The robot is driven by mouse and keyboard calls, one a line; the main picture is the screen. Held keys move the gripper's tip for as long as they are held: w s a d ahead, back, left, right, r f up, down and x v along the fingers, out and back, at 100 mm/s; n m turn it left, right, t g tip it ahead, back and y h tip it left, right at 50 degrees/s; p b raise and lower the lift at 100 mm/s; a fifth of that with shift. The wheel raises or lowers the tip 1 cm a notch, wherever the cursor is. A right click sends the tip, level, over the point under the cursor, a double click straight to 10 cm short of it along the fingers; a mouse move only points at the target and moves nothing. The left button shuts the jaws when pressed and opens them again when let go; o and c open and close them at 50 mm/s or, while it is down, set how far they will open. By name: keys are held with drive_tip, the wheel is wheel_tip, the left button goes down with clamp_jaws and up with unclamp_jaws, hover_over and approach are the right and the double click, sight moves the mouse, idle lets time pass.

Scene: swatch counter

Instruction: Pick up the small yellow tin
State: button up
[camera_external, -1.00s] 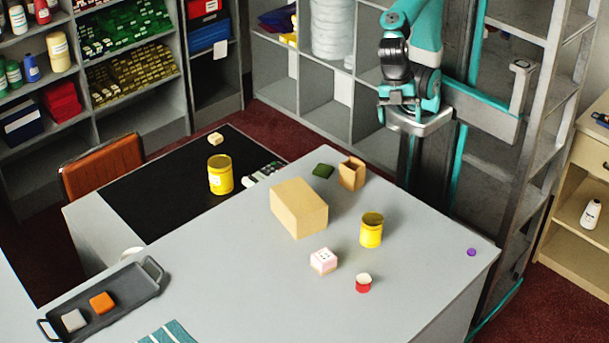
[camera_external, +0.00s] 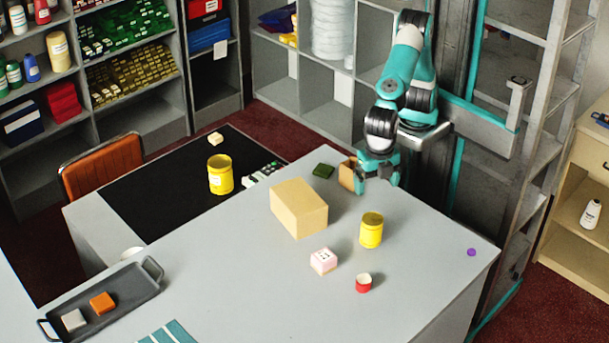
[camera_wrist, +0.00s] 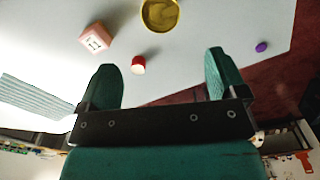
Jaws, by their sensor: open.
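Two yellow tins stand upright on the counter. The smaller-looking yellow tin (camera_external: 371,231) is on the grey top, right of a tan box; it shows at the top edge of the wrist view (camera_wrist: 160,15), partly cut off. The other yellow tin (camera_external: 220,175) looks larger and stands on the black mat. My gripper (camera_external: 378,184) is open and empty, above the grey top and behind the smaller tin, apart from it. Its two fingers (camera_wrist: 161,62) show spread in the wrist view, with the tin beyond them.
The tan box (camera_external: 299,208) stands left of the smaller tin. A pink-and-white block (camera_external: 323,261) and a red cup (camera_external: 364,283) are in front. A brown open container (camera_external: 347,174) is partly hidden by my gripper. A purple disc (camera_external: 471,252) lies near the right edge.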

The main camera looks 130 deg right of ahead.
sight(373, 219)
wheel_tip(373, 219, down, 10)
drive_tip(key=shift+f+p, duration=0.25)
drive_tip(key=shift+p, duration=0.8)
drive_tip(key=shift+a+f+p, duration=0.1)
drive_tip(key=shift+f+p, duration=1)
drive_tip(key=shift+f, duration=1.6)
drive_tip(key=c, duration=1.2)
drive_tip(key=shift+r, duration=0.1)
